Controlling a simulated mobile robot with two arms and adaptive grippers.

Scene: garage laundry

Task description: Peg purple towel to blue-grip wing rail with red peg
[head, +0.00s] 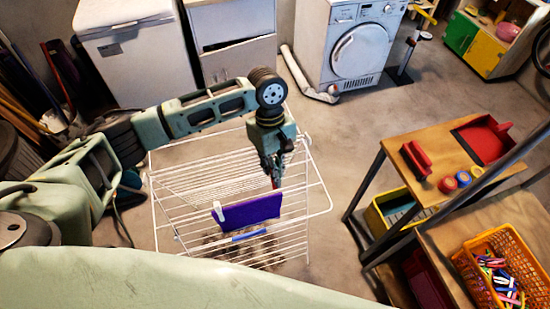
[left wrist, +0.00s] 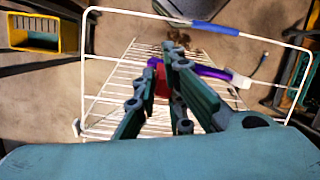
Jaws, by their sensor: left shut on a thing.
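The purple towel (head: 252,209) hangs over a rail of the white drying rack (head: 322,190). In the left wrist view the towel (left wrist: 207,72) shows as a narrow strip. A blue grip (head: 250,236) is on a rack rail; it also shows in the left wrist view (left wrist: 215,28). A white peg (head: 218,212) is at the towel's left end. My left gripper (head: 272,172), pointing down, is shut on the red peg (head: 275,183), over the towel's right end. The fingers partly hide the peg (left wrist: 161,82); I cannot tell whether it touches the towel. My right gripper is out of view.
A wooden table (head: 405,132) with a red dustpan (head: 487,137), red brush (head: 416,160) and small rolls stands right of the rack. An orange basket (head: 485,245) of pegs is at lower right. A dryer (head: 350,45) stands behind. Floor behind the rack is clear.

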